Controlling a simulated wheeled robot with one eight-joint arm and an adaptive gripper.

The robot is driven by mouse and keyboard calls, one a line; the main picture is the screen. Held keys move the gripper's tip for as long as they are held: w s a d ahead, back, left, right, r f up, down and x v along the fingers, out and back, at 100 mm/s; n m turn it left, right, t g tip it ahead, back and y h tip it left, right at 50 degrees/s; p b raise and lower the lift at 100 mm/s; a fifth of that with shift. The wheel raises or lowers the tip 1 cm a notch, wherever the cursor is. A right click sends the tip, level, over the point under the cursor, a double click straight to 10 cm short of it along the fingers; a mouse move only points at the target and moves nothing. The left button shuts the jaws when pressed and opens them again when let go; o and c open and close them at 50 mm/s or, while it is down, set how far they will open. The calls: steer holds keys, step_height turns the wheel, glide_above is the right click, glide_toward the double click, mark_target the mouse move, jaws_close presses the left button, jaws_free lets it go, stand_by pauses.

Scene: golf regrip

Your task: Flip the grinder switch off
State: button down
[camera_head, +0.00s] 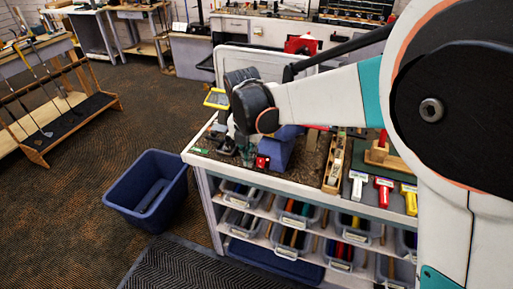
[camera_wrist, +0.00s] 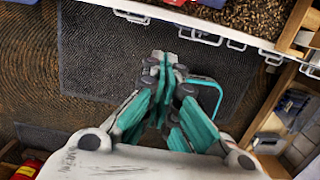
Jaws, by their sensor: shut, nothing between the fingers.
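My gripper (camera_wrist: 166,62) is shut and empty in the wrist view, its teal fingers together above the floor and dark mat, apart from the bench edge. In the head view my arm reaches in from the right and bends down over the left end of the workbench (camera_head: 330,190), where the gripper is mostly hidden. A blue block-like item (camera_head: 281,150) and a small red part (camera_head: 262,162) sit on the bench by my wrist. I cannot make out a grinder or its switch for certain in either view.
A blue bin (camera_head: 150,182) stands on the floor left of the bench. Red and yellow-handled tools (camera_head: 384,186) and a wooden tray (camera_head: 334,165) lie on the bench top. A club rack (camera_head: 60,110) is at far left.

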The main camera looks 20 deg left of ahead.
mark_target(261, 162)
steer(key=w+f+b, duration=0.1)
steer(key=f, duration=0.2)
steer(key=w+f+b, duration=0.1)
steer(key=w+f, duration=0.1)
steer(key=f, duration=0.1)
steer(key=w+f+b, duration=0.1)
steer(key=w+f, duration=0.1)
steer(key=f, duration=0.2)
steer(key=shift+w+d, duration=0.1)
steer(key=shift+d, duration=0.15)
steer(key=shift+w+f+t+b, duration=0.25)
steer(key=shift+f+t+b, duration=0.35)
steer(key=shift+t, duration=0.2)
steer(key=shift+r, duration=0.1)
steer(key=shift+r, duration=0.1)
